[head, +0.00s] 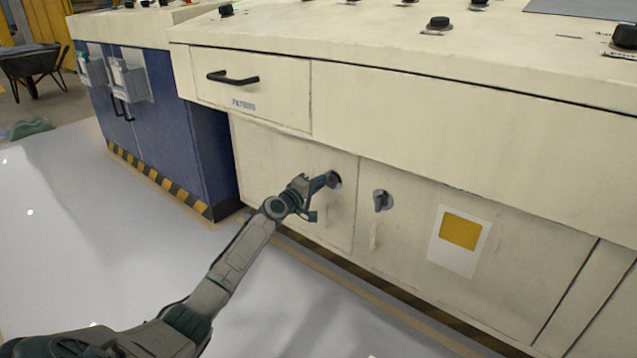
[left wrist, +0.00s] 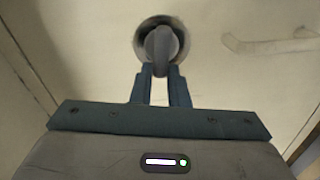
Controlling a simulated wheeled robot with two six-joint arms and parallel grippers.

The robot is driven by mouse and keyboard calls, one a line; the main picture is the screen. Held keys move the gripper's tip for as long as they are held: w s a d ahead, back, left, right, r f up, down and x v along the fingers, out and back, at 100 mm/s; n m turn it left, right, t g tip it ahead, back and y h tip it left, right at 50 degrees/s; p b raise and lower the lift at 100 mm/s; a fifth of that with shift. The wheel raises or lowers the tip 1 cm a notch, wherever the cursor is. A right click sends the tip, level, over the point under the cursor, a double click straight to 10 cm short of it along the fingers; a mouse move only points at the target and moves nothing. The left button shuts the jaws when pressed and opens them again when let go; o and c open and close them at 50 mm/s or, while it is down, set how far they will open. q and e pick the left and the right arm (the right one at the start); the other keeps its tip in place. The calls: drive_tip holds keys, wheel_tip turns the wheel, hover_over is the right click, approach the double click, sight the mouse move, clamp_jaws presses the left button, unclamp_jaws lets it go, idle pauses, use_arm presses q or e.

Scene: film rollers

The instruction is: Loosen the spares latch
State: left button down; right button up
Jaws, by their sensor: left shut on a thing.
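A grey turn latch on a round base sits on the left lower cabinet door (head: 285,168). My left gripper (head: 328,180) is at this latch, its fingers shut on the knob. In the left wrist view the latch knob (left wrist: 161,46) stands upright between the two fingertips of the gripper (left wrist: 161,70). A second, similar latch (head: 382,200) is on the right lower door, free of any gripper. I cannot read any label that tells which latch is the spares one. My right gripper is not in view.
A drawer with a black handle (head: 232,78) is above the left door. A pale door handle (left wrist: 270,42) is right of the held latch. A blue cabinet (head: 165,130) stands to the left. The pale floor (head: 90,240) in front is clear.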

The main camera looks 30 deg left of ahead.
use_arm(q)
drive_tip(key=shift+f+n, duration=0.1)
drive_tip(key=shift+n, duration=0.5)
drive_tip(key=c, duration=1.4)
unclamp_jaws()
drive_tip(key=s+p, duration=0.3)
drive_tip(key=s, duration=0.7)
drive_tip(key=shift+s+a, duration=0.4)
drive_tip(key=shift+a, duration=0.05)
